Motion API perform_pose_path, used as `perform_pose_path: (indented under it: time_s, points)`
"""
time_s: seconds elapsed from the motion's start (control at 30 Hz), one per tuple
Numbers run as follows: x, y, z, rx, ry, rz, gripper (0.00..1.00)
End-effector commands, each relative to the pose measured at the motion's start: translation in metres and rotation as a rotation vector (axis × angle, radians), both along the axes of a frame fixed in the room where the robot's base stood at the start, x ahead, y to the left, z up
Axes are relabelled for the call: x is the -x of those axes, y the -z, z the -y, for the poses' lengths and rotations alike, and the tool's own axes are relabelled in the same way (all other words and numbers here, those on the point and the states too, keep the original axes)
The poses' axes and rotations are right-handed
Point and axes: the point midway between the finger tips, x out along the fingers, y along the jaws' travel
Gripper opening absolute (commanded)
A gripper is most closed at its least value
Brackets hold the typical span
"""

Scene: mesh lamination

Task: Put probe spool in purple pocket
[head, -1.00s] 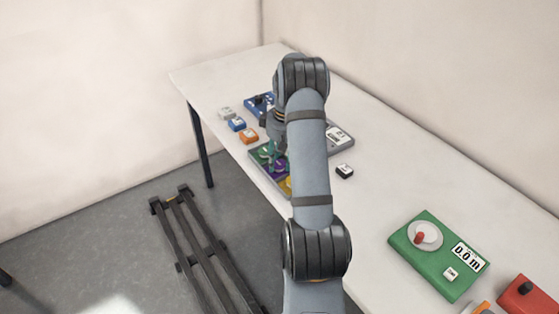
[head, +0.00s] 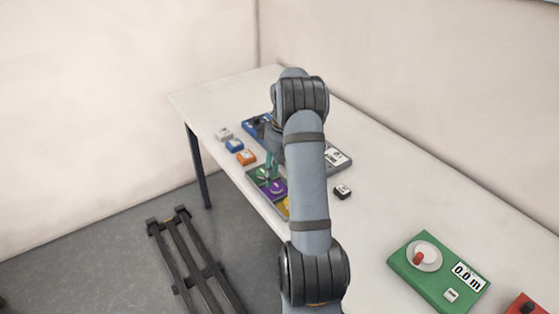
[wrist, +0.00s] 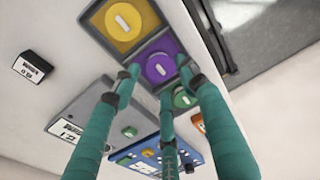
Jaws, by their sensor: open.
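The purple pocket (wrist: 160,68) is the middle square of a grey tray, between a yellow pocket (wrist: 123,24) and a green pocket (wrist: 184,97) in the wrist view. A round purple piece with a white mark shows in it; I cannot tell whether this is the probe spool. My gripper (wrist: 158,78) has three teal fingers, spread open, with their tips around the purple pocket's near edge and no object seen between them. In the head view, its fingers (head: 271,160) show beside the purple pocket (head: 275,189), partly hidden by my arm.
A blue panel (head: 256,127) and a grey box (head: 338,158) stand by the tray. Grey, blue and orange blocks (head: 246,157) lie along the table's left edge. A small black block (head: 342,191) and a green 0.0 m box (head: 405,262) are to the right, with bare table between.

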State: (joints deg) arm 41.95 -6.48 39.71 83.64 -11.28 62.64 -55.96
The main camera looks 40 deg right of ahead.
Motion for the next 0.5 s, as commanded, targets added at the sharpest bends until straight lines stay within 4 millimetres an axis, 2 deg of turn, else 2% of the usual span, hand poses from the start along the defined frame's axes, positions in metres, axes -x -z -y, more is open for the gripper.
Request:
perform_pose_path:
  time_s: [0.1, 0.3, 0.5]
  points:
    - [0.001, -0.029, 0.002, 0.003, 0.001, 0.005, 0.43]
    - [0.005, -0.067, 0.003, 0.003, -0.001, 0.003, 0.43]
    - [0.008, -0.083, 0.003, 0.001, 0.0, 0.001, 0.43]
